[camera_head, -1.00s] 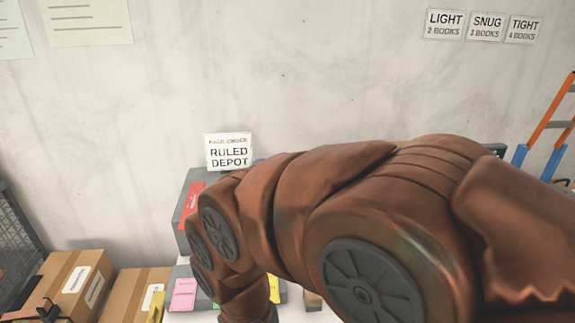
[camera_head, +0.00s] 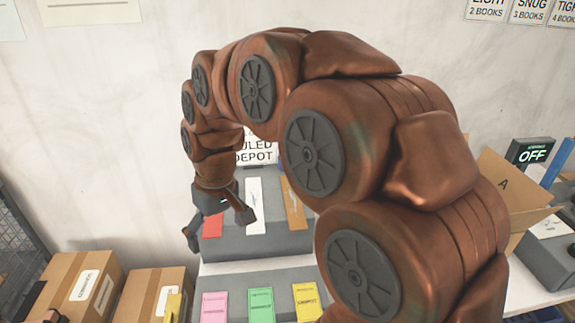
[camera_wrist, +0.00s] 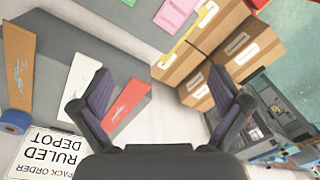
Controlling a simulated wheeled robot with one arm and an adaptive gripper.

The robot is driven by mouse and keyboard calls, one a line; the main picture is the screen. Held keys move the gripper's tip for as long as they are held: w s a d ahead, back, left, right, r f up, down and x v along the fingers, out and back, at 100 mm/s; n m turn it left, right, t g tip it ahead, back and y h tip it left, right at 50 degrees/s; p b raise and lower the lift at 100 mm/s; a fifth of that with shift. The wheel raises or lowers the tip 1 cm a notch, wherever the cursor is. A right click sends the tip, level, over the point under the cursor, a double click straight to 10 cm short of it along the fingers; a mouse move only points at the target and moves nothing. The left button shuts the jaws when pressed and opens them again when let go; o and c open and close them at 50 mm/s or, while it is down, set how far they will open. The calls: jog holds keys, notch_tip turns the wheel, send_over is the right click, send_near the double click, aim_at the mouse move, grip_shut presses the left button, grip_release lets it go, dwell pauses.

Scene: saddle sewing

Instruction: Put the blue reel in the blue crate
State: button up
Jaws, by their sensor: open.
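A blue reel (camera_wrist: 15,122) lies at the left edge of the wrist view, beside the "RULED DEPOT" sign and near the end of the orange-brown packet. In the head view only a sliver of blue shows behind my arm, near that sign; I cannot tell if it is the reel. My gripper (camera_head: 218,226) is open and empty, above the left part of the grey stepped stand. In the wrist view its spread fingers (camera_wrist: 160,106) have the reel outside them, to the left. I cannot identify the blue crate; a blue patch at the head view's bottom right is too cut off to tell.
The grey stand (camera_head: 270,240) holds red, white and orange-brown packets above, and pink, green and yellow ones below. Cardboard boxes (camera_head: 75,285) stand at the left. An open carton (camera_head: 508,190) and an "OFF" display (camera_head: 532,153) are at the right. A wall rises behind.

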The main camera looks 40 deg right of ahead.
jog(key=w+d+t, duration=0.2)
jog(key=w+d, duration=0.6)
jog(key=w, duration=0.1)
jog(key=w+d+m+b, duration=0.1)
jog(key=w+d, duration=0.1)
jog(key=d, duration=0.8)
jog(key=w+d+f+m+t+h+b, duration=0.1)
jog(key=w+d, duration=0.2)
jog(key=d, duration=0.7)
jog(key=w+d+m+t+h, duration=0.1)
jog(key=w+d, duration=0.2)
jog(key=d, duration=0.7)
jog(key=shift+w+f+b, duration=0.1)
jog(key=shift+f+b, duration=0.1)
jog(key=shift+b, duration=0.2)
jog(key=shift+d+f, duration=0.1)
jog(key=shift+f, duration=0.1)
jog(key=shift+p+x, duration=1.35)
jog(key=shift+x, duration=2.35)
jog(key=shift+c, duration=0.3)
jog(key=c, duration=1.3)
jog(key=shift+c, duration=0.3)
